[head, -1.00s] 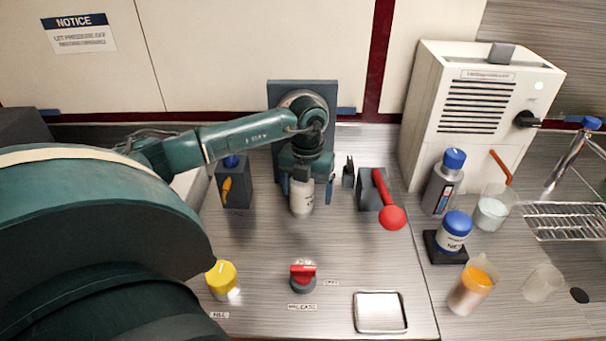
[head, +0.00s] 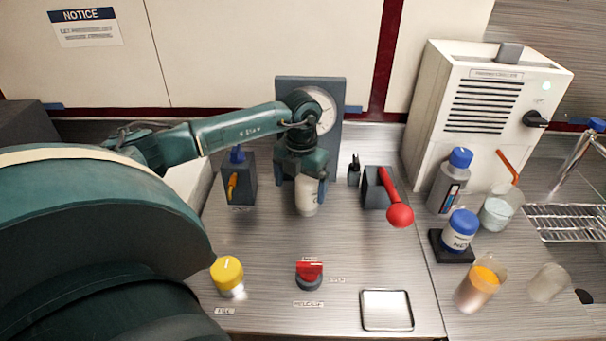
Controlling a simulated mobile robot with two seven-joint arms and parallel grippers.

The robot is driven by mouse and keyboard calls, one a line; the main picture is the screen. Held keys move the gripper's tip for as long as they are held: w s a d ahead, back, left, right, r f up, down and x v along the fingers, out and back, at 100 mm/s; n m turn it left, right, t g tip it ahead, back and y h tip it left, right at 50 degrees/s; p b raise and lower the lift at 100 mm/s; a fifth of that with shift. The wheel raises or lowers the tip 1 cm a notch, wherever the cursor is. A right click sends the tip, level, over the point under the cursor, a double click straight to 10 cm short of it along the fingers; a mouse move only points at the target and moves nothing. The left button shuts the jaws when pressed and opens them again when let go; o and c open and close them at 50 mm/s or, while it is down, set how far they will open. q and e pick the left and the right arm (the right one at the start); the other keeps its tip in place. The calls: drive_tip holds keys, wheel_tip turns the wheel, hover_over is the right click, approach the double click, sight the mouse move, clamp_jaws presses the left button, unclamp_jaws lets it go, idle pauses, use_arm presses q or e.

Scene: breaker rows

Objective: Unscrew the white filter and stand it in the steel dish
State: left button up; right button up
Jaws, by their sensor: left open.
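The white filter (head: 307,201) hangs upright below a dark grey panel with a round gauge, its upper part hidden behind my left gripper. My left gripper (head: 302,184) is open, its fingers pointing down around the upper part of the filter. One finger shows in front of the filter's right side; I cannot tell whether it touches. The steel dish (head: 386,294) is a shallow, empty square tray near the front edge of the bench. My right gripper is out of view.
A red-handled lever (head: 398,213) stands right of the filter. A red knob (head: 309,271) and a yellow-capped item (head: 227,272) are in front. Bottles and beakers crowd the right. The bench between filter and dish is clear.

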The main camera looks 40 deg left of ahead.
use_arm(q)
drive_tip(key=shift+w+a+r+m+t, duration=0.35)
drive_tip(key=shift+w+m, duration=0.2)
drive_tip(key=shift+m, duration=0.35)
drive_tip(key=shift+w+m+b, duration=0.2)
drive_tip(key=shift+m+b, duration=0.25)
drive_tip(key=shift+m, duration=0.35)
drive_tip(key=m, duration=0.1)
drive_tip(key=w+f+m+b, duration=0.1)
drive_tip(key=m, duration=0.1)
drive_tip(key=shift+w+d, duration=0.3)
drive_tip(key=shift+d, duration=0.05)
drive_tip(key=shift+w+f+m, duration=0.2)
drive_tip(key=shift+w+m, duration=0.05)
drive_tip(key=shift+m, duration=0.65)
drive_tip(key=shift+m+b, duration=0.35)
drive_tip(key=shift+m, duration=0.55)
drive_tip(key=m, duration=0.2)
drive_tip(key=shift+s+r+m+b, duration=0.15)
drive_tip(key=shift+s+m+b, duration=0.15)
drive_tip(key=shift+s+m, duration=0.1)
drive_tip(key=shift+m, duration=1)
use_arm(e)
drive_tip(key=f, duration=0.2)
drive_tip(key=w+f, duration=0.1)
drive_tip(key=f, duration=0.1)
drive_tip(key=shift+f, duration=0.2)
use_arm(q)
drive_tip(key=shift+s, duration=0.1)
